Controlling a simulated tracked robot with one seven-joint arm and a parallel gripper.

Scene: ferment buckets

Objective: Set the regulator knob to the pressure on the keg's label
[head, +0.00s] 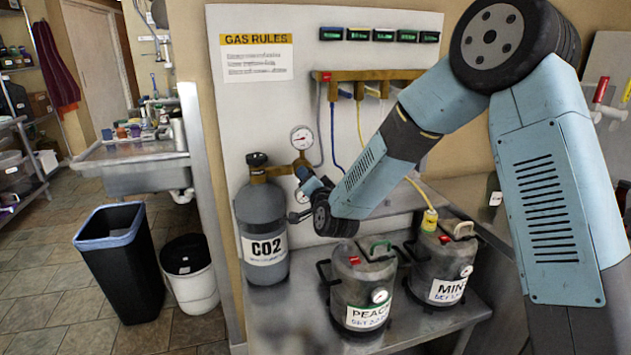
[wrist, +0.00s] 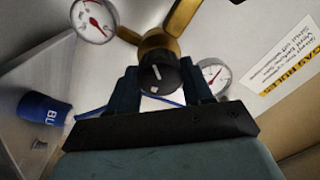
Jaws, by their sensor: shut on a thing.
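My gripper (head: 310,192) is at the regulator by the grey CO2 cylinder (head: 262,215). In the wrist view my gripper (wrist: 161,82) has one finger on each side of the black regulator knob (wrist: 158,73) and is shut on it. The knob's white mark points nearly straight up in that view. A brass body (wrist: 157,44) sits behind it, with two round gauges (wrist: 93,20) (wrist: 213,76) with red needles. The PEACH keg (head: 363,295) and the MINT keg (head: 440,268) stand on the bench. Handwriting under their names is too small to read.
A yellow hose with a yellow connector (head: 430,220) reaches the MINT keg. A brass manifold (head: 365,75) and a gas rules sign (head: 257,58) are on the wall panel. A blue labelled object (wrist: 45,108) shows in the wrist view. Bins (head: 122,265) stand on the floor left.

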